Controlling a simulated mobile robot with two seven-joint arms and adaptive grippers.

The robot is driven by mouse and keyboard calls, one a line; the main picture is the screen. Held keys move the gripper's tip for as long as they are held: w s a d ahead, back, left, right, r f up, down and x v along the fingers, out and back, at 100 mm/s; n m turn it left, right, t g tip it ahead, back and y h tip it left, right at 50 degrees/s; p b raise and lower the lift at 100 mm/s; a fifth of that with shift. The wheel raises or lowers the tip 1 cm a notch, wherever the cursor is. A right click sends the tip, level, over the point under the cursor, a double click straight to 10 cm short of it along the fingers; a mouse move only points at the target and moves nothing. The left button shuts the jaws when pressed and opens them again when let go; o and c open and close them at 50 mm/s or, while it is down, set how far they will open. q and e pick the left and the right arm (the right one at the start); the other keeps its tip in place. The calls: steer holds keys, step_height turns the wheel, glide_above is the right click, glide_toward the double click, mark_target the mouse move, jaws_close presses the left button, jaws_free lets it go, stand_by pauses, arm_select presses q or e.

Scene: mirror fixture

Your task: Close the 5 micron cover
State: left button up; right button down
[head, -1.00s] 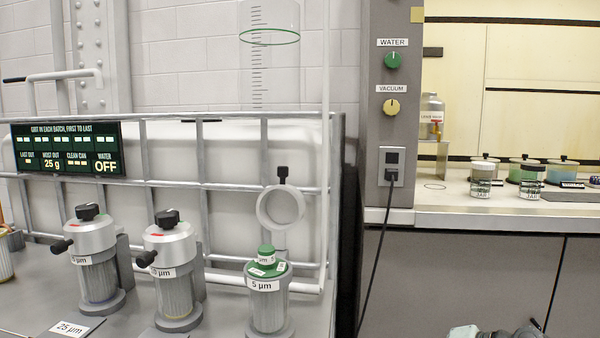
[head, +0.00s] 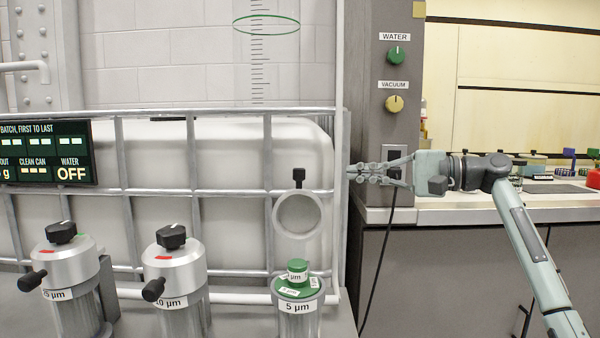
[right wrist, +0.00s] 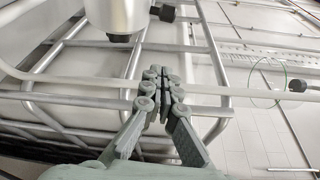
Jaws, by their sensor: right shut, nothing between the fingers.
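The 5 µm canister (head: 299,321) stands at the lower middle of the head view, with a green top (head: 293,292) and a small green labelled piece on it. Its cover (head: 275,217), a round grey ring with a black knob, stands upright and open above and behind the canister. My right gripper (head: 349,173) is shut and empty, to the right of the cover and level with its knob, apart from it. Its closed fingertips (right wrist: 155,72) show against the rack bars in the right wrist view. My left gripper is not in view.
Two more canisters with closed silver lids (head: 182,263) stand to the left. A metal rack (head: 230,192) encloses a white tank behind. A grey post (head: 390,60) with water and vacuum knobs and a counter (head: 440,215) stand right. A black cable hangs below the socket.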

mark_target(313, 171)
steer(key=p+x, duration=0.1)
steer(key=x, duration=0.8)
steer(key=shift+a+r, duration=0.1)
steer(key=shift+a, duration=0.15)
steer(key=shift+s+a, duration=0.15)
steer(key=shift+a, duration=0.05)
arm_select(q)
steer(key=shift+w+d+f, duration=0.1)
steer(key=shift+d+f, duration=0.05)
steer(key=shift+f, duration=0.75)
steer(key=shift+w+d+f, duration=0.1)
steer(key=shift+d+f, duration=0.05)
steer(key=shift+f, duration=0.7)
arm_select(e)
steer(key=shift+s+r, duration=0.15)
steer(key=shift+s, duration=0.7)
steer(key=shift+s+r, duration=0.1)
steer(key=shift+s, duration=0.75)
